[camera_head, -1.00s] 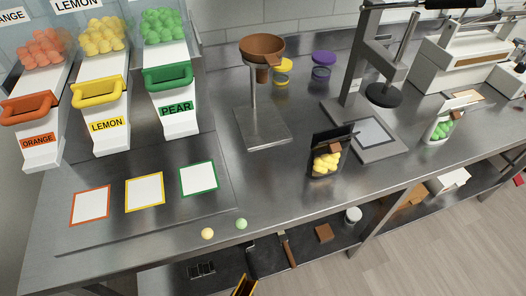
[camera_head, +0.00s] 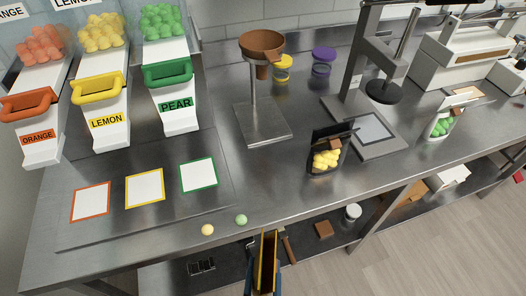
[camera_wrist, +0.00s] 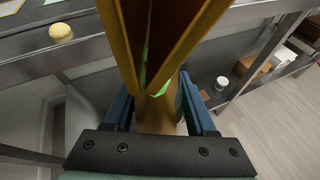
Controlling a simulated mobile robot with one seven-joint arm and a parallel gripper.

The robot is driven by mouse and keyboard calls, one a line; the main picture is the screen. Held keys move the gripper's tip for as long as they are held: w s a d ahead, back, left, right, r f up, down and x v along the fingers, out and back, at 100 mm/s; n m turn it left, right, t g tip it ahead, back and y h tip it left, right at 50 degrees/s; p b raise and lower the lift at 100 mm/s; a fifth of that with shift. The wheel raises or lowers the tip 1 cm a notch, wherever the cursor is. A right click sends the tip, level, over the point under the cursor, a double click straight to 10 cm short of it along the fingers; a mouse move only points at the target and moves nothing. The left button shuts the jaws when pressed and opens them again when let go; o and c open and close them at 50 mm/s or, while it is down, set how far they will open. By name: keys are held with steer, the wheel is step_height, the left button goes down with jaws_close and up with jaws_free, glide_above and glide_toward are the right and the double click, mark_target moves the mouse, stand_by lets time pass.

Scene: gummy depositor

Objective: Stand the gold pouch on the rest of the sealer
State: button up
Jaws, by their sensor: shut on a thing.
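The gold pouch (camera_head: 268,262) is upright in my gripper (camera_head: 263,282), at the bottom edge of the head view, in front of the counter. In the wrist view the blue fingers of my gripper (camera_wrist: 160,112) are shut on the pouch (camera_wrist: 185,45). Its top is spread open toward the camera, and some green shows inside. A white machine (camera_head: 440,66), which looks like the sealer, stands at the back right of the counter, partly cut off.
A black pouch with yellow gummies (camera_head: 327,158) and a white pouch with green gummies (camera_head: 439,127) stand on the counter. Two loose gummies (camera_head: 240,220) lie near the front edge. A shelf runs below.

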steer(key=shift+w+a+r+n+y, duration=0.15)
steer(key=shift+w+r+n+y, duration=0.25)
steer(key=shift+w+r, duration=0.6)
